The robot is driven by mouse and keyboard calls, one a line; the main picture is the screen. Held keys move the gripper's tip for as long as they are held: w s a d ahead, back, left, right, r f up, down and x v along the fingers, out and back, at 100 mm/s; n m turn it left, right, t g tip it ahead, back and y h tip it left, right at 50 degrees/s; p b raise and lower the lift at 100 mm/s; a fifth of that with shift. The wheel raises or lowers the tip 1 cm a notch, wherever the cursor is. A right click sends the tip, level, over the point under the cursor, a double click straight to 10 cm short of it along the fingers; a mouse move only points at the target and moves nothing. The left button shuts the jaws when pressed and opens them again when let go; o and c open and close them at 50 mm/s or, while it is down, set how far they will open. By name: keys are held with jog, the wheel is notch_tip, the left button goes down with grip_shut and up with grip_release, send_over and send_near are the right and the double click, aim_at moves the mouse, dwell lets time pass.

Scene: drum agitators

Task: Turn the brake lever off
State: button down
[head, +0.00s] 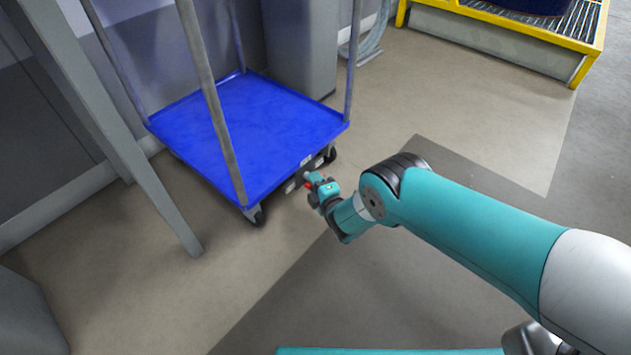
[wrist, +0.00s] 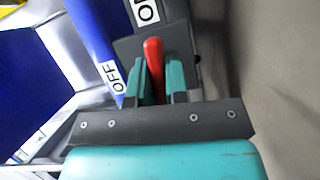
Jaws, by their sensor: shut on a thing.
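The brake lever (wrist: 154,60) is red and sits between the two fingers of my gripper (wrist: 160,82) in the wrist view. The fingers are shut on it. A dark plate lies behind the lever, with a white OFF label (wrist: 111,75) to its left and a partly cut-off white label reading O (wrist: 146,12) above it. In the head view my gripper (head: 312,182) is at the front edge of the blue cart (head: 250,135), low by its wheels. The lever's base is hidden by the fingers.
The cart has grey upright posts (head: 215,100) and black wheels (head: 257,216). A grey slanted beam (head: 130,150) stands at the left. A yellow-framed grated platform (head: 520,35) is at the back right. The floor (head: 450,110) right of the cart is clear.

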jog(key=m+g, duration=0.1)
jog(key=m, duration=0.2)
jog(key=shift+d+r+m+g+p, duration=0.1)
jog(key=shift+m+g+p, duration=0.2)
jog(key=shift+p, duration=0.05)
jog(key=m+g+p, duration=0.1)
jog(key=m+g, duration=0.1)
jog(key=m, duration=0.1)
jog(key=m+g+y, duration=0.1)
jog(key=m, duration=0.2)
jog(key=shift+m+g, duration=0.3)
jog(key=shift+g, duration=0.1)
jog(key=shift+s+f+m+g+y+b, duration=0.15)
jog(key=shift+m+g+y+b, duration=0.3)
jog(key=shift+m+g, duration=0.45)
jog(key=shift+m, duration=0.3)
jog(key=c, duration=1.1)
grip_release()
